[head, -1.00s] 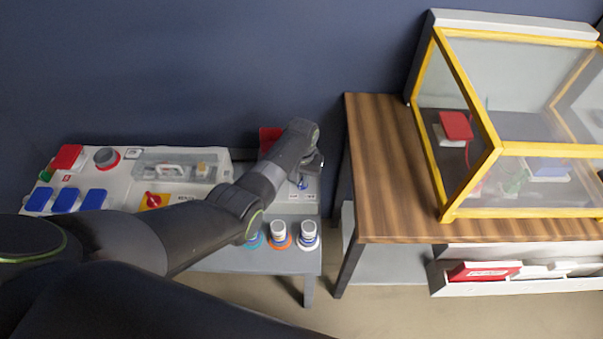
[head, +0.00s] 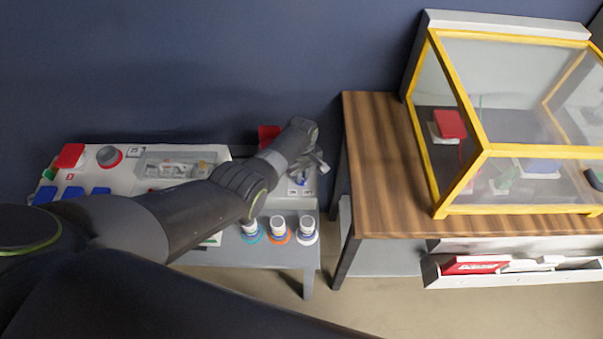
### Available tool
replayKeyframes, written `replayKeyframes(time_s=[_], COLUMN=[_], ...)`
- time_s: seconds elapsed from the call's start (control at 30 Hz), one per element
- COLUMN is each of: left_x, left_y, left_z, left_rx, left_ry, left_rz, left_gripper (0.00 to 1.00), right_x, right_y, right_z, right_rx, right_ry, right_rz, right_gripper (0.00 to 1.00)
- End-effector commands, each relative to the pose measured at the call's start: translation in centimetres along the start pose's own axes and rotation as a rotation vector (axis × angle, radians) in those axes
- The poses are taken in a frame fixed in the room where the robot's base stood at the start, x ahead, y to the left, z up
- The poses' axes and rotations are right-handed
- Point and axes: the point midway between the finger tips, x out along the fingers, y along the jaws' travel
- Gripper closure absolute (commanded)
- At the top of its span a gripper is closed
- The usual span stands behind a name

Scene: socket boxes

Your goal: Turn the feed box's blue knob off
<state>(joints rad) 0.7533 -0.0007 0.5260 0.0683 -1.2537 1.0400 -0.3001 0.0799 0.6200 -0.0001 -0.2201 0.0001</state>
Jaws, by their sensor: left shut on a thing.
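The feed box appears to be the grey box (head: 305,203) at the right end of the low grey table, with small labels on its face. My left arm reaches across the table from the left, and its gripper (head: 308,176) is at this box. The gripper is shut on the blue knob (head: 300,181), of which only a small blue patch shows. The fingers and wrist cover most of the knob, so its exact angle cannot be read. My right gripper is not in view.
A white panel box (head: 120,176) with red and blue buttons stands left. Several small ringed bottles, one with an orange ring (head: 278,229), line the table's front. Right, a wooden table (head: 372,165) holds a yellow-framed clear case (head: 463,212). A red part (head: 268,135) stands behind my wrist.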

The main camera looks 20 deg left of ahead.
Motion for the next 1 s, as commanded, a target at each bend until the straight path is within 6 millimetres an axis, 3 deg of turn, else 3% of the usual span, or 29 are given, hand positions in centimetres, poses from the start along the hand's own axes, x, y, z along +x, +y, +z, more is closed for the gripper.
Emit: replayKeyframes(time_s=[0.4,0.93,0.97,1.0], left_x=[-0.13,-0.13,-0.13,-0.12], left_y=[0.18,0.18,0.17,0.17], left_z=[-0.16,-0.19,-0.19,-0.19], left_rx=[-0.172,-0.192,-0.192,-0.192], left_ry=[0.004,0.004,0.004,0.004], left_rz=[0.003,0.003,0.003,0.003], left_gripper=[1.00,1.00,0.85,0.80], right_x=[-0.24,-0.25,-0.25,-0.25], right_y=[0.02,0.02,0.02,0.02], right_z=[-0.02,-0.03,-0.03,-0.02], right_rx=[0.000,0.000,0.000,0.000], right_ry=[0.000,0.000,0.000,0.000], right_rz=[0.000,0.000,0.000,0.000], right_gripper=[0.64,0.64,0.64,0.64])
